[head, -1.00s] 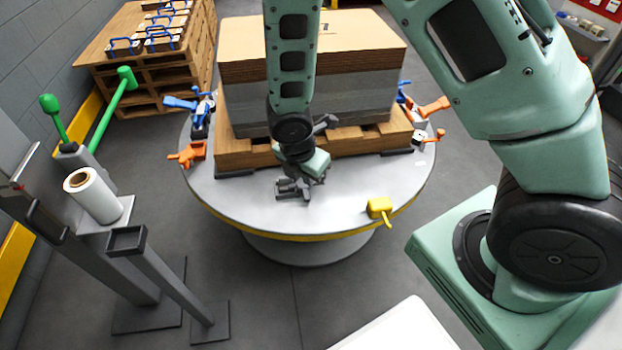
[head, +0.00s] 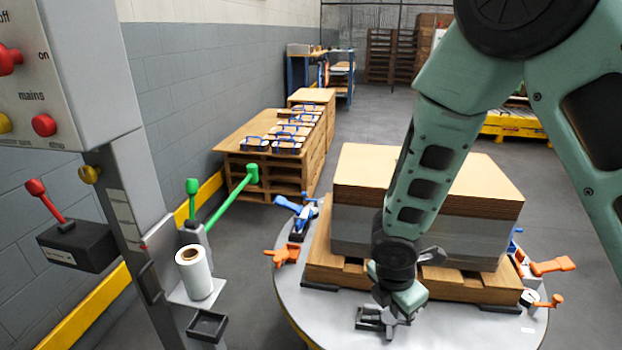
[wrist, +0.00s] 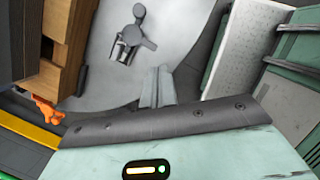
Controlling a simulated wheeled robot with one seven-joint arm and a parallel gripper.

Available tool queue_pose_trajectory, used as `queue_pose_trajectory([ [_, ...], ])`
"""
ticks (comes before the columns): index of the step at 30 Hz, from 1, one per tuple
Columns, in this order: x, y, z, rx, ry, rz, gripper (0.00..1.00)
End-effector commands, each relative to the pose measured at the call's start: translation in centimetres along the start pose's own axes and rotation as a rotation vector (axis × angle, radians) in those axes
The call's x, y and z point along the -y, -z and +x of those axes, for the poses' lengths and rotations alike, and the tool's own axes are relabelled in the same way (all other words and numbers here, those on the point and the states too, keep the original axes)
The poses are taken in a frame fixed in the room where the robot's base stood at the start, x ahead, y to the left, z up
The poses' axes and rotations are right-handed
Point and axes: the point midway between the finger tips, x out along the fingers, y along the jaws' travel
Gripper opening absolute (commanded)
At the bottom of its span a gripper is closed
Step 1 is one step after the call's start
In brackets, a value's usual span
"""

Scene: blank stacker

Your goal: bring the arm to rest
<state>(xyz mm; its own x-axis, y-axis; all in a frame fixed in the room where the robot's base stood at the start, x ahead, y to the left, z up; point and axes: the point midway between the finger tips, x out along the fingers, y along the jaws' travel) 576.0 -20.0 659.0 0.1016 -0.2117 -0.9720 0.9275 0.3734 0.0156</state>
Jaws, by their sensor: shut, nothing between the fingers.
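My arm (head: 437,165) reaches down in front of the stack in the head view, its lower end over the near side of the round table (head: 300,308). My gripper (wrist: 157,85) shows in the wrist view with its two grey fingers together and nothing between them. A grey clamp-like piece (wrist: 128,42) lies on the table ahead of the fingers, apart from them in the picture. In the head view the fingers are hard to tell from grey parts near the table.
A stack of brown and grey sheets (head: 360,235) stands on a wooden pallet (head: 345,273) on the table. Orange clamps (head: 283,255) and a blue one (head: 297,212) sit around it. At left stand a control post (head: 130,215), a white roll (head: 195,272) and a green lever (head: 232,197).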

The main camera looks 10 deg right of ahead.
Motion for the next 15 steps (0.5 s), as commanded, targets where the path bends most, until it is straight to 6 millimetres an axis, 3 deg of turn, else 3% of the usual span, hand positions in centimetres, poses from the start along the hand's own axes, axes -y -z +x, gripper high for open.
queue_pose_trajectory([
  [5,1.5,2.3,-6.1,-0.061,-0.013,0.321,0.0],
  [9,4.5,4.8,-11.8,-0.128,0.017,0.651,0.0],
  [15,8.9,7.4,-16.8,-0.196,0.084,0.98,0.0],
])
